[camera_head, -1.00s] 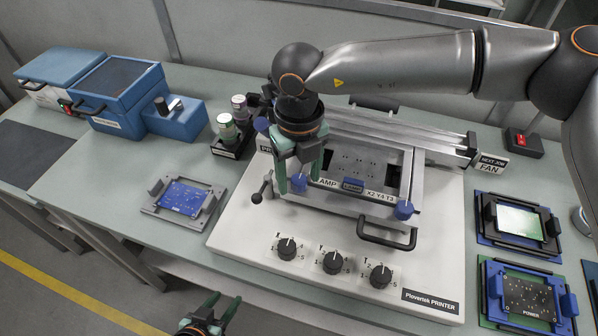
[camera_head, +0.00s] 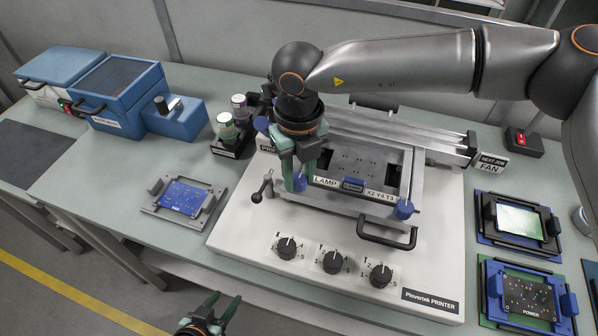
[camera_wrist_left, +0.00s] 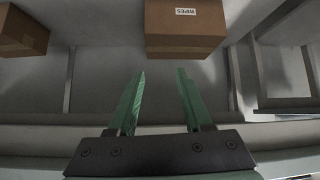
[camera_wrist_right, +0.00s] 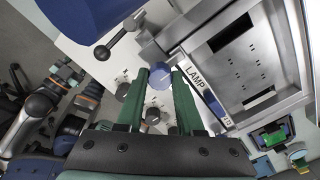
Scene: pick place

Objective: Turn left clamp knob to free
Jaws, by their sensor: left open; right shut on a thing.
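The printer (camera_head: 240,233) carries a metal frame labelled LAMP. Its left clamp knob (camera_head: 299,182) is blue and sits at the frame's front left corner. My right gripper (camera_head: 302,168) comes from above and is shut on this knob. In the right wrist view the knob (camera_wrist_right: 162,76) shows between the green fingertips (camera_wrist_right: 160,72). A matching blue knob (camera_head: 403,209) at the front right corner is clear of both grippers. My left gripper (camera_head: 213,302) is open and empty, low in front of the bench. In its wrist view the fingers (camera_wrist_left: 160,78) are apart.
A black-knobbed lever (camera_head: 257,197) stands just left of the held knob. Three black dials (camera_head: 331,262) line the printer's front. A blue board in a fixture (camera_head: 152,207) lies to the left. Fixtures (camera_head: 486,240) lie to the right. A box (camera_wrist_left: 186,50) sits below.

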